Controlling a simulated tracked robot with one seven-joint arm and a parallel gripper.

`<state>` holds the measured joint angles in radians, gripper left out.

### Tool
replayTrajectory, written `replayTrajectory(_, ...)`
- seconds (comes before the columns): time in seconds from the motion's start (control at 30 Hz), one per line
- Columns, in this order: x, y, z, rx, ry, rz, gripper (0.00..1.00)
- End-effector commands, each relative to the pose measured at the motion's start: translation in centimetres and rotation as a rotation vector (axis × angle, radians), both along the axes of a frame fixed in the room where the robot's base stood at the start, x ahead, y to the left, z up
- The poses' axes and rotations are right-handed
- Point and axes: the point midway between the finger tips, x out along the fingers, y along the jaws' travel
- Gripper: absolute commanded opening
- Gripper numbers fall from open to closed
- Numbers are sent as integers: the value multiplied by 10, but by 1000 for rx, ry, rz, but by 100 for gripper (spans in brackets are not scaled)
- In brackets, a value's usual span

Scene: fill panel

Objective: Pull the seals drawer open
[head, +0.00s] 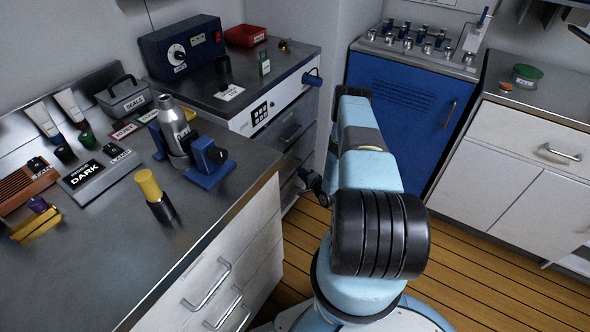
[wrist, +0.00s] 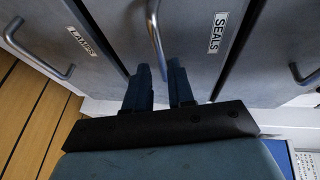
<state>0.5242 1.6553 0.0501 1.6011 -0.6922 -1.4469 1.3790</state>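The seals drawer (wrist: 190,25) is a grey front with a white SEALS label (wrist: 218,33) in the wrist view. It looks shut. Its bar handle (wrist: 154,30) runs down towards my gripper (wrist: 158,70). My two dark fingers are apart, with the handle's lower end showing in the gap between them. I see no clear contact, and the depth between fingertips and bar is hard to judge. In the head view, my gripper (head: 308,178) is small and partly hidden by my arm, beside the dark drawer stack (head: 290,135) under the back counter.
A drawer labelled LAMPS (wrist: 82,40) with its own handle (wrist: 38,52) is at left in the wrist view. Another handle (wrist: 303,75) is at right. A blue cabinet (head: 400,110) and white cupboards (head: 510,180) stand beyond my arm. Wooden floor (head: 470,250) is clear at right.

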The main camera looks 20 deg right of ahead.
Motion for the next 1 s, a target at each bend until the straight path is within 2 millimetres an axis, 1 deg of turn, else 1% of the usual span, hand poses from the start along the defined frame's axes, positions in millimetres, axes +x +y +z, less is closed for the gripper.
replayTrajectory(0.03, 9, 3, -2, 0, -1, 2, 23)
replayTrajectory(0.1, 20, 4, -4, -1, -1, 1, 23)
replayTrajectory(0.3, 43, 8, -8, -1, 0, 0, 23)
replayTrajectory(0.5, 53, 10, -10, 0, 1, 0, 23)
replayTrajectory(0.77, 53, 10, -10, 0, 1, 0, 23)
replayTrajectory(1.0, 53, 11, -10, 0, 2, 1, 1)
